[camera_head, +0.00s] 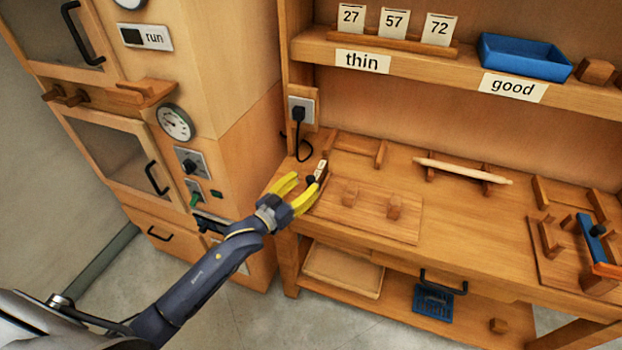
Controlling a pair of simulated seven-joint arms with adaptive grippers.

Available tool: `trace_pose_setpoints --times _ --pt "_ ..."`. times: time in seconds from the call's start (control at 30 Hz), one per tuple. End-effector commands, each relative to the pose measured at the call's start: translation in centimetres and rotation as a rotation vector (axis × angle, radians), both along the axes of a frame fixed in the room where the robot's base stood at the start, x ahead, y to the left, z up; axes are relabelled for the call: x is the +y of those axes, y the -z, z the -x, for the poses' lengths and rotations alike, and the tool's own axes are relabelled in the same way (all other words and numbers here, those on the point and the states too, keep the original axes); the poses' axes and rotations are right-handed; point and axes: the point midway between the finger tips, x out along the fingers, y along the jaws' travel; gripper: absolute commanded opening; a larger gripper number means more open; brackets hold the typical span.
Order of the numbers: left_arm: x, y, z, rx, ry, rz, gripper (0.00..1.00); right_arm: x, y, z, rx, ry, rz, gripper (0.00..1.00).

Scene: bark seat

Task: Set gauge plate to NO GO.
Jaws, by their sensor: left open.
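My left gripper (306,187) is open, with its yellow fingers at the left edge of the workbench. A small wooden piece with a pale marked face (321,170) and a dark knob (311,180) stands right at its fingertips. This may be the gauge plate; its lettering is too small to read, and the fingers partly hide it. I cannot tell whether the fingers touch the knob. My right gripper is not in view.
A wooden board (375,222) with two blocks lies beside the gripper. A rolling pin (462,171) rests farther right, and a blue-handled tool (592,240) sits at the far right. A cabinet (215,90) with dials stands left. The shelf (390,62) holds number cards and a blue tray (525,58).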

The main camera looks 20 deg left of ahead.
Motion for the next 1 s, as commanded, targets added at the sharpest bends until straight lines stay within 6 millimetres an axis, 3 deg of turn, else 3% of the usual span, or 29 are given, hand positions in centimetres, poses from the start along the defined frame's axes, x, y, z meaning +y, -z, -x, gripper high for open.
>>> trace_pose_setpoints --times 0.3,0.77,1.0 --pt "-1.2 0.0 -2.9 -0.001 0.0 0.0 0.48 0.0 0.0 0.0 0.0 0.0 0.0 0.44" --pt "-1.4 0.0 -3.3 0.0 0.001 0.0 0.48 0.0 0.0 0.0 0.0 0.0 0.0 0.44" --pt "-1.4 0.0 -3.3 0.0 0.0 0.0 0.23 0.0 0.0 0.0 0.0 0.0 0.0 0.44"
